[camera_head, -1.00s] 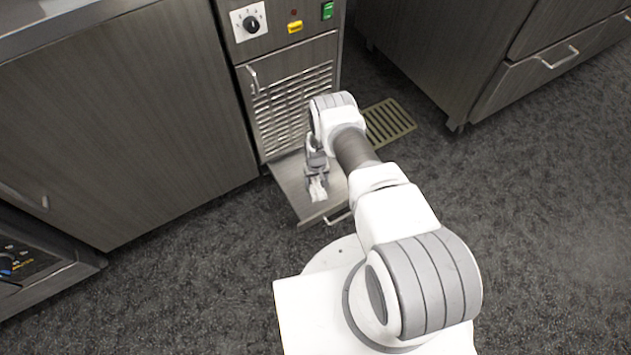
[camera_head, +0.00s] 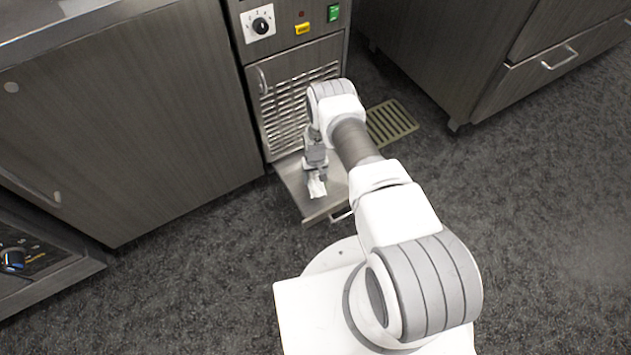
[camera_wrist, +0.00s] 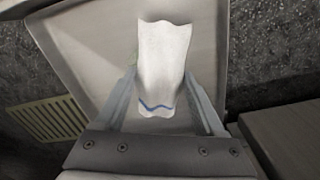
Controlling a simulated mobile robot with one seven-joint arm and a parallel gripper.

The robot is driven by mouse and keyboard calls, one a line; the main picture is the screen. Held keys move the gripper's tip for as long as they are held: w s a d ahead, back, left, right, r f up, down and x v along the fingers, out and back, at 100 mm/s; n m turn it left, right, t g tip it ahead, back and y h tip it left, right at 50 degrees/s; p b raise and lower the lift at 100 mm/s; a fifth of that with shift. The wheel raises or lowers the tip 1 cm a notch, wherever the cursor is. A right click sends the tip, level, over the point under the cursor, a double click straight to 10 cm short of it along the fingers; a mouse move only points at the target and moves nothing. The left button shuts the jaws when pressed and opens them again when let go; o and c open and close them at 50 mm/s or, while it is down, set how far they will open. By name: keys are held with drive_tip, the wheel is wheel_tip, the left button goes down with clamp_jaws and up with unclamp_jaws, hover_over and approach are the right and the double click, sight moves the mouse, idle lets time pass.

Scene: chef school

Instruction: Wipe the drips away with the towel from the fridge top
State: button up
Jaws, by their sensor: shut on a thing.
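My gripper (camera_head: 316,172) is shut on a white towel (camera_head: 317,187) and points downward over a low, pulled-out grey metal drawer or shelf (camera_head: 293,180) at the foot of the cabinet. In the wrist view the towel (camera_wrist: 164,62) hangs between the two fingers (camera_wrist: 164,95) and shows a blue stripe near its gripped end. The flat grey surface (camera_wrist: 95,45) lies behind it. I cannot tell whether the towel touches that surface.
A louvred cabinet door (camera_head: 295,95) with a knob panel (camera_head: 262,24) stands behind the drawer. A slotted floor drain (camera_head: 391,122) lies to its right. Cabinets stand at left (camera_head: 120,130) and at back right (camera_head: 450,50). The dark floor at right (camera_head: 540,200) is clear.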

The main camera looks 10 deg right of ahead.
sight(315, 177)
drive_tip(key=shift+r+p, duration=0.55)
drive_tip(key=shift+r, duration=1.25)
